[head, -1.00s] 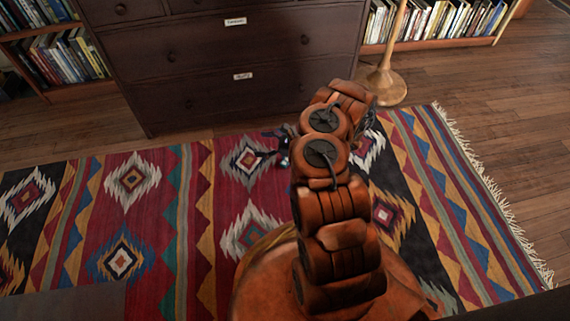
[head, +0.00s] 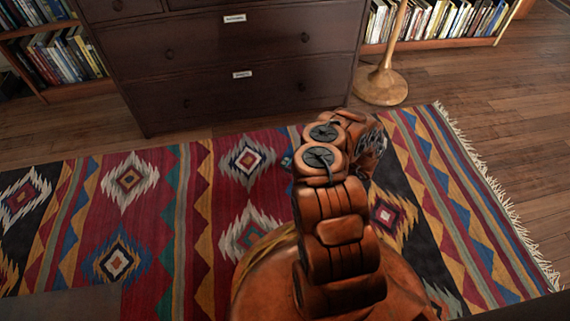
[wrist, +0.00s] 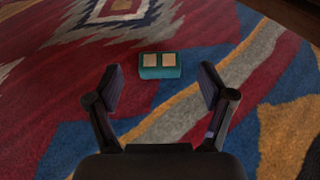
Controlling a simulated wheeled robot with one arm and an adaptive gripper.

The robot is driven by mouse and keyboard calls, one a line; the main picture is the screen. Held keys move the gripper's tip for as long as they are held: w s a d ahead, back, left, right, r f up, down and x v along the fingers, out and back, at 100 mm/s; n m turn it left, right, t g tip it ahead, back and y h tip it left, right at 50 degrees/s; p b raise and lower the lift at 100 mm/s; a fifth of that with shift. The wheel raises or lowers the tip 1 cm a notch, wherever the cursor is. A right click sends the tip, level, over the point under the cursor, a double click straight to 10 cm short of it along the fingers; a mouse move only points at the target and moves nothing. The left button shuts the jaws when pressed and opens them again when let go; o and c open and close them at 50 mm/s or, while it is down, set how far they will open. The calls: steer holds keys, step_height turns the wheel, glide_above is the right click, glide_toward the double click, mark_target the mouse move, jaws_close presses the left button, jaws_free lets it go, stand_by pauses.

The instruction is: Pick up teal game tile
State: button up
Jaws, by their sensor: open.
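The teal game tile (wrist: 160,71) is a small block with two beige squares on its top face. In the wrist view it lies on the patterned rug just above picture centre, with clear gaps to both fingers. My gripper (wrist: 161,84) is open and empty, its two dark fingers spread to the left and right of the tile's line. The tile appears centred between them, towards the tips; I cannot tell the height gap. In the head view my orange arm hides the gripper, and a small teal patch (head: 287,162) beside the arm may be the tile.
The colourful rug (head: 125,220) covers the floor around my arm. A dark chest of drawers (head: 235,75) stands just behind it. A wooden lamp base (head: 380,86) is at the chest's right, and low bookshelves (head: 440,45) line the wall. Bare wood floor lies right.

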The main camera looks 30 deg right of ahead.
mark_target(284, 160)
steer(key=b+x, duration=0.2)
steer(key=x, duration=0.2)
steer(key=shift+w+a+f, duration=0.15)
steer(key=shift+w, duration=0.05)
steer(key=c, duration=1)
